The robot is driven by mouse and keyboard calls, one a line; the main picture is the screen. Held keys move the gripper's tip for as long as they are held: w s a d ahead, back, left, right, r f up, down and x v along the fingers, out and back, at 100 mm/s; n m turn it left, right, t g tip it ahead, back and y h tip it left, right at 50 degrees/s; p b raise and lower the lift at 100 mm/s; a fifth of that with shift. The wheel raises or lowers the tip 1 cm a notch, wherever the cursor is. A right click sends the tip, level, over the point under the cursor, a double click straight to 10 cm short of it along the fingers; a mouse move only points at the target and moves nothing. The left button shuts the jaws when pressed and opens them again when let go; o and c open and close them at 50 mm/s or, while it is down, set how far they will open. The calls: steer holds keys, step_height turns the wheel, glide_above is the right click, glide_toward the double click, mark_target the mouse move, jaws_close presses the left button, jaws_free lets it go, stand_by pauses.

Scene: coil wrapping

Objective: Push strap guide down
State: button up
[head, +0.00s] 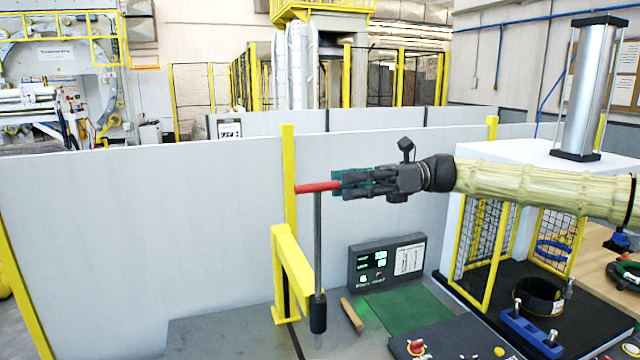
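The strap guide is an upright grey metal rod (318,240) with a red handle (312,187) at its top and a black sleeve (318,314) near its foot. It stands in front of a yellow bracket. My gripper (342,184) comes in from the right, level with the red handle. Its dark fingers with teal pads close around the handle's right part, just right of the rod. The fingers hide that end of the handle.
A control box (387,262) with green displays stands right of the rod. A yellow bracket (288,265) is close behind it on the left. A wooden stick (352,314) lies near its foot. A caged press (545,225) stands at right. Grey partition panels (140,240) close off the back.

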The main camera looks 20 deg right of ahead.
mark_target(317, 188)
steer(key=a, duration=0.2)
steer(key=a+p, duration=0.1)
steer(key=a, duration=0.1)
steer(key=shift+s+a+r, duration=0.15)
steer(key=shift+s+a, duration=0.05)
steer(key=shift+a, duration=0.15)
steer(key=shift+a+p, duration=0.5)
steer(key=shift+a, duration=0.55)
steer(key=shift+d+f, duration=0.1)
steer(key=shift+f, duration=0.1)
jaws_close()
